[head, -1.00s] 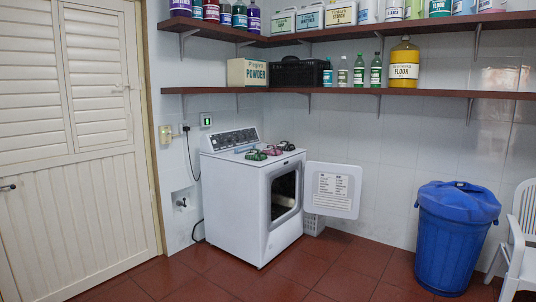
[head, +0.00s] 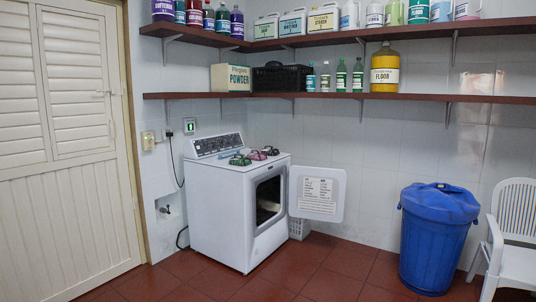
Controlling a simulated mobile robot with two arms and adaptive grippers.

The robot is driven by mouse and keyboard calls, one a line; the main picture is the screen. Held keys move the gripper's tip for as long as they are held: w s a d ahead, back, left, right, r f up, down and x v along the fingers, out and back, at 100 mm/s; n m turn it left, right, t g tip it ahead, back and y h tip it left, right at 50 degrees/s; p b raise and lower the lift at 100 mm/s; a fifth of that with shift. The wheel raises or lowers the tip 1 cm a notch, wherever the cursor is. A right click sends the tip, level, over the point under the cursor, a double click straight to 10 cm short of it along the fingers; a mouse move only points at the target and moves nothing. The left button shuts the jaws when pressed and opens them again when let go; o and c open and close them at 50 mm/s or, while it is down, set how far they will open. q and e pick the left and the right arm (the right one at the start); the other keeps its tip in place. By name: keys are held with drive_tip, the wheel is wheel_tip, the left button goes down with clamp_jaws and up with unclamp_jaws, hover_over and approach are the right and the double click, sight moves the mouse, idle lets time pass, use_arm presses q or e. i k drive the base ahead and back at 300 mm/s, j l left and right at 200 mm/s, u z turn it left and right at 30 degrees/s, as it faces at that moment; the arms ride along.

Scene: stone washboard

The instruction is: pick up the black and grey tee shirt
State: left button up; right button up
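No black and grey tee shirt can be made out in the head view. A white dryer (head: 218,215) stands against the back wall with its front door (head: 318,193) swung open to the right. Its drum opening (head: 268,200) is dark, with something pale low inside that I cannot identify. Several small folded or bundled items (head: 254,155), green, pink and black, lie on top of the dryer. Neither of my grippers is in view.
A blue lidded bin (head: 434,245) and a white chair (head: 512,235) stand at the right. A white basket (head: 299,228) sits behind the open door. Two wall shelves (head: 420,98) hold bottles and boxes. A closed white door (head: 65,190) is at the left. The red tiled floor (head: 320,272) in front is clear.

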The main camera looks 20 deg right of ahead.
sight(269, 150)
drive_tip(key=i+l+z, duration=0.2)
drive_tip(key=i, duration=0.55)
drive_tip(key=i+z, duration=0.15)
drive_tip(key=i, duration=0.6)
drive_tip(key=i+j+z, duration=0.2)
drive_tip(key=i, duration=0.5)
drive_tip(key=i+j+z, duration=0.2)
drive_tip(key=i, duration=0.55)
drive_tip(key=l, duration=0.1)
